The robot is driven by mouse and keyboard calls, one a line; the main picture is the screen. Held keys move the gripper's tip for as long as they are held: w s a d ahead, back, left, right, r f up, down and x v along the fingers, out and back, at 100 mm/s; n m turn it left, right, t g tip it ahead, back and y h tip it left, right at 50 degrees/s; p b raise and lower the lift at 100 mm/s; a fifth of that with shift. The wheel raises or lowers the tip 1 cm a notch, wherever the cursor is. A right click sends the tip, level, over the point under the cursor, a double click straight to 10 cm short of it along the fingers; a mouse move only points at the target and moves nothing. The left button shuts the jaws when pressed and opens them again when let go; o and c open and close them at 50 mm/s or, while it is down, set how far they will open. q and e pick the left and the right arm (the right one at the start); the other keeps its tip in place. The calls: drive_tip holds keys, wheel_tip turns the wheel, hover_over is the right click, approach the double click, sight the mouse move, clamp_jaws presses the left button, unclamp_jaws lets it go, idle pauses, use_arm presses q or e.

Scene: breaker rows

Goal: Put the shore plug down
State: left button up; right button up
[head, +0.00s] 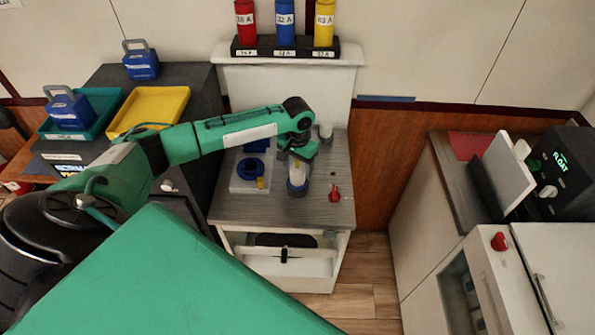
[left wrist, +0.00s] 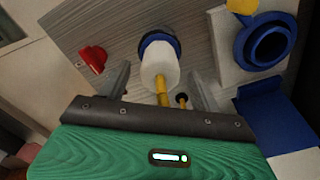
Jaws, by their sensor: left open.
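The shore plug (head: 297,188), white with a blue ring and a yellow part, is on the grey-wood counter top (head: 230,213). In the left wrist view the plug (left wrist: 160,66) shows its white body between my fingers, with its blue ring at the counter side. My left gripper (head: 300,165) is over it, jaws open; its fingers (left wrist: 160,80) stand on either side with gaps to the white body. Whether the ring rests fully flat is hard to tell. My right gripper is not in view.
A blue round socket (head: 250,170) on a white plate is left of the plug. A red item (head: 335,193) lies to its right. A whitish cylinder (head: 326,130) stands behind. Red, blue and yellow cylinders (head: 285,24) fill a back rack. The counter's front right is clear.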

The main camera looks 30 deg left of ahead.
use_arm(q)
wheel_tip(320, 180, up, 10)
drive_tip(key=b, duration=0.2)
drive_tip(key=shift+f+b, duration=0.25)
drive_tip(key=shift+b, duration=0.05)
